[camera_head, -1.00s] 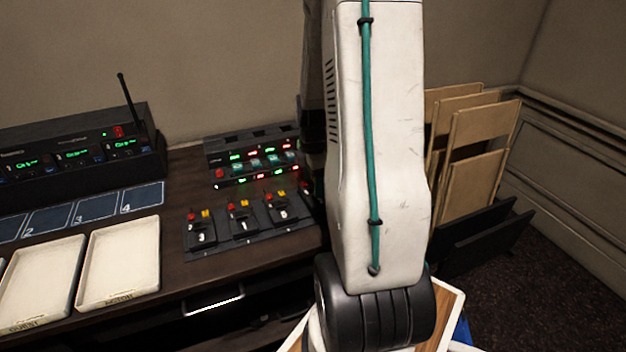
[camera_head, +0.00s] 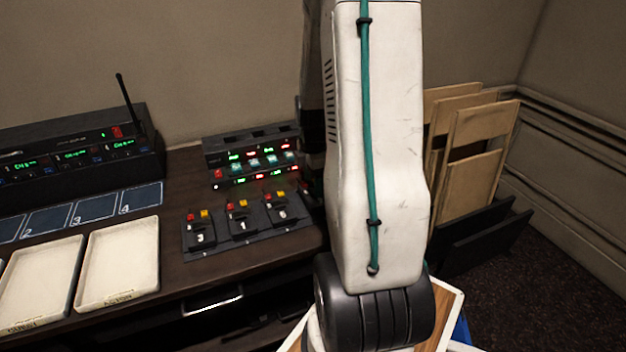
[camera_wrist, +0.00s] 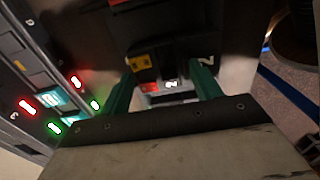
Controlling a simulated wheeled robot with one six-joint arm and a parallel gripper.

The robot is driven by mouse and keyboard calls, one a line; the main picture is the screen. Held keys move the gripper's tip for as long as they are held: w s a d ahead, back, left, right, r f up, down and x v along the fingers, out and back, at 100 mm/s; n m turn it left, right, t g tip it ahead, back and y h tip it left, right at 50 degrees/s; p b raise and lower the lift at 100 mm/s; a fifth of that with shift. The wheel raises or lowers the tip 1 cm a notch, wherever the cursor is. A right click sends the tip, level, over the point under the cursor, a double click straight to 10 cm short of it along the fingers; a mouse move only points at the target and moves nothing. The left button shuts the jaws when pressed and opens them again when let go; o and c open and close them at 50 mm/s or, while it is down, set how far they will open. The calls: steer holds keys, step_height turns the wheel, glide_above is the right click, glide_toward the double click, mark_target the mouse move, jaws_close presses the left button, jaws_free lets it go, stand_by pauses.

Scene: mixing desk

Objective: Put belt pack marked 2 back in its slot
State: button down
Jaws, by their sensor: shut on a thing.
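In the head view my arm hides the gripper and the pack. A dark sloped panel (camera_head: 222,246) there holds three units with red and yellow buttons. I cannot tell which slot is the pack's.
A rack with lit displays (camera_head: 254,157) stands behind the panel, and its lights (camera_wrist: 52,100) show at left in the wrist view. A radio receiver with an antenna (camera_head: 75,150), numbered cards (camera_head: 95,207) and pale trays (camera_head: 118,262) lie left. Folded wooden chairs (camera_head: 474,178) stand right.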

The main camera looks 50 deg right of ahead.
steer(key=shift+f, duration=0.6)
stand_by(0.4)
jaws_free()
steer(key=shift+r, duration=0.1)
stand_by(0.5)
steer(key=shift+r, duration=3.4)
